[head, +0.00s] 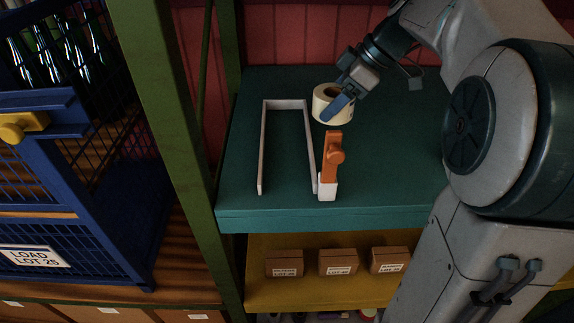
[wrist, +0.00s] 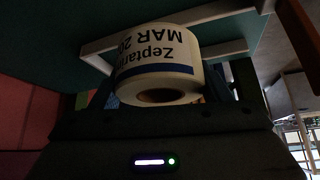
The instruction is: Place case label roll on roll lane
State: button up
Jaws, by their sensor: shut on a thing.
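The case label roll (head: 328,112) is a cream roll with a dark core hole, held at the back of the teal shelf, to the right of the lane's far end. In the wrist view the roll (wrist: 158,72) shows printed text and a dark blue band. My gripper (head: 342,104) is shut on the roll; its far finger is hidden. The roll lane (head: 264,148) is a pale U-shaped rail frame, closed at the back and open at the front. It appears empty. I cannot tell whether the roll touches the shelf.
An orange latch-like piece (head: 332,160) on a white block (head: 327,187) stands at the lane's front right corner. The teal shelf (head: 400,170) is clear to the right. A green post (head: 190,150) and a blue cage (head: 80,200) stand left. Brown boxes (head: 338,262) sit below.

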aim_at(320, 110)
jog(key=s+a+n+g+p, duration=0.1)
jog(key=s+a+n+g, duration=0.3)
jog(key=s+a+n, duration=0.45)
jog(key=shift+m, duration=0.35)
jog(key=f, duration=0.1)
jog(key=a+f+p, duration=0.1)
jog(key=f, duration=0.3)
jog(key=shift+w+a+f, duration=0.15)
jog(key=shift+w+a, duration=0.1)
jog(key=shift+w, duration=0.15)
jog(key=shift+f+p, duration=0.5)
jog(key=shift+f, duration=1.45)
jog(key=shift+f, duration=0.15)
jog(key=o, duration=1.1)
jog(key=shift+c, duration=0.2)
jog(key=b+v, duration=0.2)
jog(key=v, duration=1)
jog(key=shift+w, duration=0.15)
